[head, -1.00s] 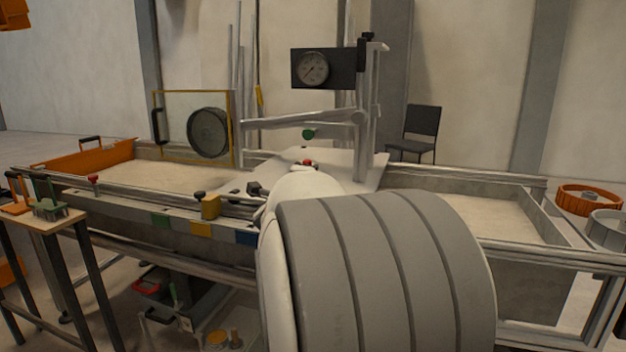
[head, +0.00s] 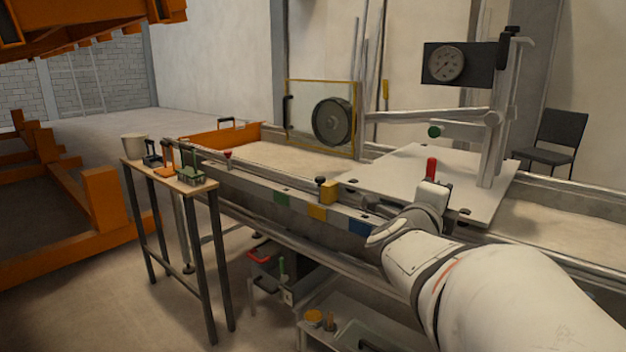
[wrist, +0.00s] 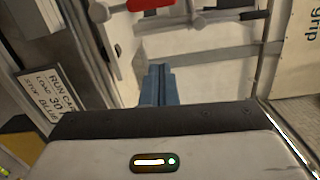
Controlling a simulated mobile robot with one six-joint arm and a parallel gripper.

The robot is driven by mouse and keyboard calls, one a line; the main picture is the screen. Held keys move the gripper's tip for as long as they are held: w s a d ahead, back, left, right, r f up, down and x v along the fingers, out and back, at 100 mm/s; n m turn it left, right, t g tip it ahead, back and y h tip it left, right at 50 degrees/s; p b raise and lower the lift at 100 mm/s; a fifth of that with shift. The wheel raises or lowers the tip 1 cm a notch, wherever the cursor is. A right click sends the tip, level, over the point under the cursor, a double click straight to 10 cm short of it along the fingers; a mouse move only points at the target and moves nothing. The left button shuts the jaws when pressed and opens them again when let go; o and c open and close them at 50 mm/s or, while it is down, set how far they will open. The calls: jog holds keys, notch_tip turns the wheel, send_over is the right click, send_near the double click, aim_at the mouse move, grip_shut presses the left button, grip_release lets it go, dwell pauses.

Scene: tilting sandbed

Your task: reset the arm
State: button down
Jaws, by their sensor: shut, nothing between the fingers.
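My gripper (wrist: 158,88) shows in the wrist view as two blue fingers side by side, shut with nothing between them. They point toward a pale surface and a grey rail. In the head view my white arm reaches in from the lower right, and its far end is over the front edge of the sandbed (head: 265,190), near the white plate (head: 390,175). The fingers cannot be made out there. A red upright piece (head: 431,168) shows just behind my wrist. In the wrist view a red bar (wrist: 150,4) crosses the top, beyond the fingers.
A dial gauge (head: 447,63) stands on a post above the plate. A small side table (head: 165,178) with a cup and tools is at the left. A lettered placard (wrist: 55,95) lies left of the fingers.

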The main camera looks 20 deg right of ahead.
jog(key=shift+s+a, duration=0.15)
jog(key=shift+a, duration=0.05)
jog(key=w+a+r+n+t+y+p, duration=0.1)
jog(key=w+a+n+y+p, duration=0.1)
jog(key=a+n+y+p, duration=0.65)
jog(key=w+a+r+n+t+y+p, duration=0.1)
jog(key=w+a+r+n+y+p, duration=0.3)
jog(key=a+n, duration=0.6)
jog(key=s+a+f+n+g+y+p, duration=0.1)
jog(key=s+a+n+g+p, duration=0.2)
jog(key=s, duration=0.5)
jog(key=s+a+f+n+g+y+p, duration=0.1)
jog(key=s+a+f+n+g+p, duration=0.1)
jog(key=s+a+n+g+p, duration=0.2)
jog(key=s+n+g+p, duration=0.2)
jog(key=s+n+p, duration=0.2)
jog(key=s, duration=0.1)
jog(key=shift+s+a+f+n+p, duration=0.2)
jog(key=shift+a+n+p, duration=0.1)
jog(key=shift+n, duration=0.05)
